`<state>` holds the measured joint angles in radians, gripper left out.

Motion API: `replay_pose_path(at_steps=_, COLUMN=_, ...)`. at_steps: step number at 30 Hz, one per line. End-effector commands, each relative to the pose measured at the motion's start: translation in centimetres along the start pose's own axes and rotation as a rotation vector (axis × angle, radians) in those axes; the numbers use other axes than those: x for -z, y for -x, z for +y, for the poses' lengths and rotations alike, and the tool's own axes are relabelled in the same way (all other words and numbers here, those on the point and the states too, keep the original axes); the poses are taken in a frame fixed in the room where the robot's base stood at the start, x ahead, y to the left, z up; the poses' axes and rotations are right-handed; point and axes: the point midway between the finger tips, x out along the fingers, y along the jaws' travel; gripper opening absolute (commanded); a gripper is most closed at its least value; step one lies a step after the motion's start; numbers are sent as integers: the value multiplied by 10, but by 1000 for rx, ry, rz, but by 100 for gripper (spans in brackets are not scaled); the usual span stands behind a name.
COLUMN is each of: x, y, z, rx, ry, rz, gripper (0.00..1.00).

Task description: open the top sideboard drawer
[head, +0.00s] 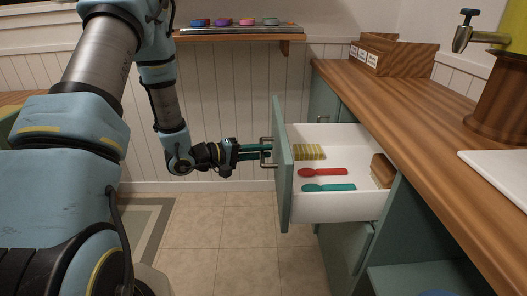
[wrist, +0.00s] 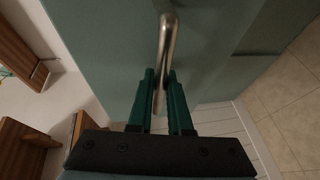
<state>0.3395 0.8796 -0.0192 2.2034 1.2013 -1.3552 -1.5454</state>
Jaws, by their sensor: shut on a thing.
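The top sideboard drawer (head: 336,204) stands pulled well out in the head view, with its white inside showing. Its green front (head: 283,172) faces left. The drawer's metal handle (head: 265,152) is on that front, and in the wrist view the handle (wrist: 166,50) runs between the fingers. My gripper (head: 262,152) reaches in from the left and is shut on the handle. Its green fingers show on both sides of the handle in the wrist view (wrist: 160,85). Inside the drawer lie a red spoon (head: 322,172), a teal spoon (head: 328,188), a yellow striped item (head: 309,152) and a brown block (head: 382,170).
The sideboard's wooden top (head: 400,110) runs along the right, with wooden boxes (head: 392,55) at its back. A wall shelf (head: 235,36) holds several coloured items. Tiled floor (head: 205,235) lies clear below and left of the drawer. A lower green door (head: 350,245) stands beneath it.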

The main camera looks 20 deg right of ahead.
Motion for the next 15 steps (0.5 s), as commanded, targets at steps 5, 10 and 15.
replay_pose_path(at_steps=5, x=0, y=0, z=0, rx=0, ry=-1, rz=1, gripper=33)
replay_pose_path(at_steps=10, x=0, y=0, z=0, rx=0, ry=-1, rz=0, gripper=47)
replay_pose_path(at_steps=15, x=0, y=0, z=0, rx=1, ry=0, rz=0, gripper=47)
